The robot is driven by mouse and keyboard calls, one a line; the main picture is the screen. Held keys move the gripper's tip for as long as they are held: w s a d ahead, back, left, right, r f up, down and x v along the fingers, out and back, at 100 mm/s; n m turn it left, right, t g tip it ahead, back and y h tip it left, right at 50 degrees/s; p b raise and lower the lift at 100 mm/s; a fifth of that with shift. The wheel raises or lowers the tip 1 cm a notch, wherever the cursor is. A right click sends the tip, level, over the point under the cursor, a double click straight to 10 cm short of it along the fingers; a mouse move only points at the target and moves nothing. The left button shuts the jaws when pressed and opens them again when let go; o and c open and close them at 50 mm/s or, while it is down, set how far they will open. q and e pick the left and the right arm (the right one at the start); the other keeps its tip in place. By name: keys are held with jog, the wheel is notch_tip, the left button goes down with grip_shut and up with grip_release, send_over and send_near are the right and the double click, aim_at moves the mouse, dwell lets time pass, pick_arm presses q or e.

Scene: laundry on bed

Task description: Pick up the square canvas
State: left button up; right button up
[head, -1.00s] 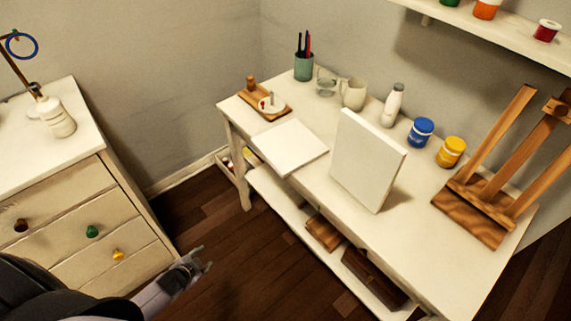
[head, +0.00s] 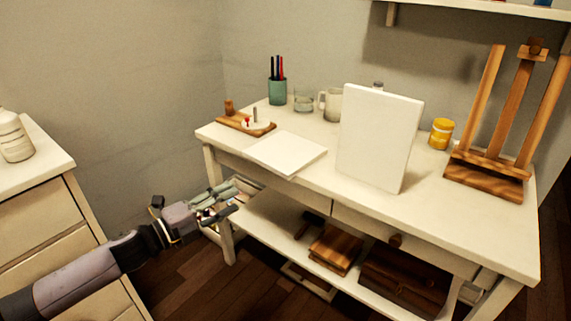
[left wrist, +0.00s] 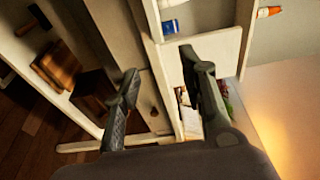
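A flat white square canvas (head: 286,153) lies on the left part of the white table, its near corner close to the front edge. A taller white canvas (head: 380,138) stands upright to its right. My left gripper (head: 226,204) is in front of the table's left end, lower than the tabletop and apart from both canvases. In the left wrist view its two fingers (left wrist: 160,66) are spread with nothing held between them. I cannot make out the square canvas in that view. My right gripper is in neither view.
A wooden easel (head: 490,174) stands at the table's right end. A wooden board (head: 240,125), pencil cup (head: 277,92), glass (head: 304,100), mug (head: 331,105) and yellow jar (head: 441,134) stand toward the back. A dresser (head: 42,215) stands left.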

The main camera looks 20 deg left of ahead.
pick_arm(q)
send_near(281, 175)
jog(key=x, duration=0.4)
jog(key=shift+b+x, duration=0.45)
jog(key=shift+x, duration=2.6)
jog(key=shift+r, duration=0.1)
jog(key=shift+s, duration=0.1)
grip_shut()
